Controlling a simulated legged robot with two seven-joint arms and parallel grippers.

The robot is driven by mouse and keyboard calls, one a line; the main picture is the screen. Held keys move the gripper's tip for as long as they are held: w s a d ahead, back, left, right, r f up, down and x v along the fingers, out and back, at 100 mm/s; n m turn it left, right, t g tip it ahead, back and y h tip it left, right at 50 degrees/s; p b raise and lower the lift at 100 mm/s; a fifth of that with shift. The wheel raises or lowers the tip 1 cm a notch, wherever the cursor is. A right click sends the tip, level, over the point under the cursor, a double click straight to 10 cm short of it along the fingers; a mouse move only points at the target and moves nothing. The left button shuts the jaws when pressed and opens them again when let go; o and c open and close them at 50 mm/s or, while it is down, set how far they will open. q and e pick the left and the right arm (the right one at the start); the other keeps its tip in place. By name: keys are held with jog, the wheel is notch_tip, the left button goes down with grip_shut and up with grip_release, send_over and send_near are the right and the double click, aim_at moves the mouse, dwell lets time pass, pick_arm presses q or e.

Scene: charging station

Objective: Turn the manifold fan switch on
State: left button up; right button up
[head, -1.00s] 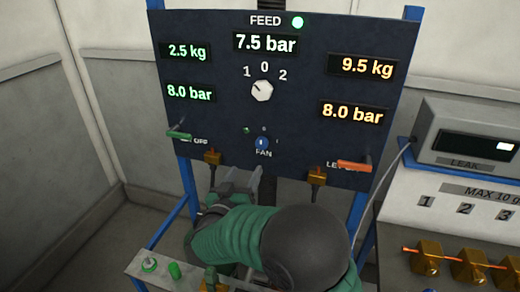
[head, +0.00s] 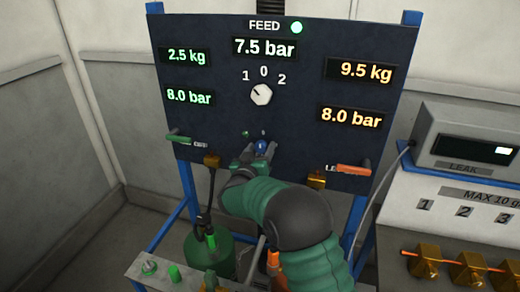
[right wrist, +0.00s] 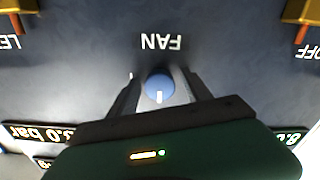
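The fan switch is a small blue knob (head: 261,146) low on the dark panel, partly hidden by my right gripper in the head view. In the right wrist view, which is upside down, the blue knob (right wrist: 160,86) sits below the inverted FAN label (right wrist: 161,41). Its white pointer mark faces the bottom of that picture. My right gripper (head: 257,155) is at the panel with one finger on each side of the knob. Its fingers (right wrist: 160,84) are apart, with narrow gaps seeming to show beside the knob; contact cannot be told. My left gripper is out of view.
A larger white selector knob (head: 261,95) is above on the panel (head: 220,120). A green lever (head: 179,138) is to the left and an orange lever (head: 353,169) to the right. A grey leak unit (head: 465,140) stands at the right.

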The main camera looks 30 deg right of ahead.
grip_shut()
jog(key=shift+f+m, duration=0.1)
jog(key=shift+m, duration=0.2)
jog(key=m+b, duration=0.3)
jog(key=shift+f+m, duration=0.1)
jog(key=shift+m, duration=0.3)
jog(key=m+b, duration=0.3)
jog(key=m, duration=0.1)
jog(key=shift+m, duration=0.3)
jog(key=m+b, duration=0.3)
jog(key=m, duration=0.1)
jog(key=shift+b, duration=0.35)
jog(key=shift+m+b, duration=1.6)
jog(key=shift+m, duration=0.8)
